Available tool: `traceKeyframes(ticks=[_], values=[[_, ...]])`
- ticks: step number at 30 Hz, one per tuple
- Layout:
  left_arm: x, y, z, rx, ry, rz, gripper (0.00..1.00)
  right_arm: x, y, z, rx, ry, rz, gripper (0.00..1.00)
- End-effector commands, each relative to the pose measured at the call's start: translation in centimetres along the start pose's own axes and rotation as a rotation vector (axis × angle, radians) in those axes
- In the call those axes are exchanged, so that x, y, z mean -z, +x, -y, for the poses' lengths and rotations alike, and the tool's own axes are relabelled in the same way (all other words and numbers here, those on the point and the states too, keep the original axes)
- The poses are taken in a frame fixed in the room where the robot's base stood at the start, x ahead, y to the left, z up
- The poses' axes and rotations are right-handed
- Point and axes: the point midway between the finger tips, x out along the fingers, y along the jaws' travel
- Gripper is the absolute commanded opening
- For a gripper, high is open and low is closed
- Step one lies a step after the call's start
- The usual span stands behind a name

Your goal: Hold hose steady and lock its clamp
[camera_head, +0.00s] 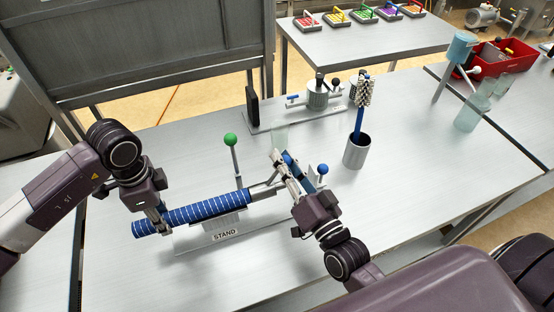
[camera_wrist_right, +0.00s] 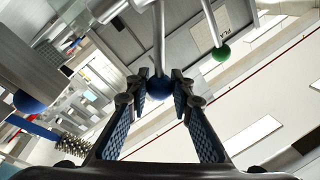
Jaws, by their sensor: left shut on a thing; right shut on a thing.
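The blue ribbed hose (camera_head: 205,213) lies in a cradle on a plate marked STAND (camera_head: 226,235). Its right end meets a metal pipe (camera_head: 262,191). My left gripper (camera_head: 161,222) is shut on the hose near its left end. My right gripper (camera_head: 284,163) is shut on a blue ball knob on a metal lever; the right wrist view shows this knob (camera_wrist_right: 160,88) between the fingertips. A second blue knob (camera_head: 322,169) stands just right of it. A green-knobbed lever (camera_head: 230,140) rises behind the hose. The clamp itself is hard to make out behind my right gripper.
A grey cup (camera_head: 356,152) with a blue-handled brush stands to the right. A metal canister fixture (camera_head: 318,97) is behind. A red bin (camera_head: 505,62) and a pale translucent bottle (camera_head: 470,115) are at the far right. The table's right front is clear.

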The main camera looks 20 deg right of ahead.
Motion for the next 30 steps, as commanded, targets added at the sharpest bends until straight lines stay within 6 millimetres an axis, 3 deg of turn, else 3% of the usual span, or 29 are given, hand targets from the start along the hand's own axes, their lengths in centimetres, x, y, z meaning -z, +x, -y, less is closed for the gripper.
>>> traceKeyframes(ticks=[12, 27, 28, 30], values=[[-0.1, 0.1, 0.0, -0.002, -0.001, 0.002, 0.0, -0.1, -0.3, -1.5, -0.009, 0.154, -0.027, 0.0], [-0.1, 0.1, -0.1, -0.003, -0.001, 0.003, 0.0, -0.1, -0.3, -1.7, -0.011, 0.167, -0.03, 0.0], [-0.1, 0.1, -0.1, -0.003, -0.001, 0.003, 0.0, -0.2, -0.3, -1.7, -0.011, 0.167, -0.03, 0.24], [-0.1, 0.1, -0.1, -0.003, -0.001, 0.004, 0.0, -0.2, -0.3, -1.7, -0.011, 0.167, -0.03, 0.32]])
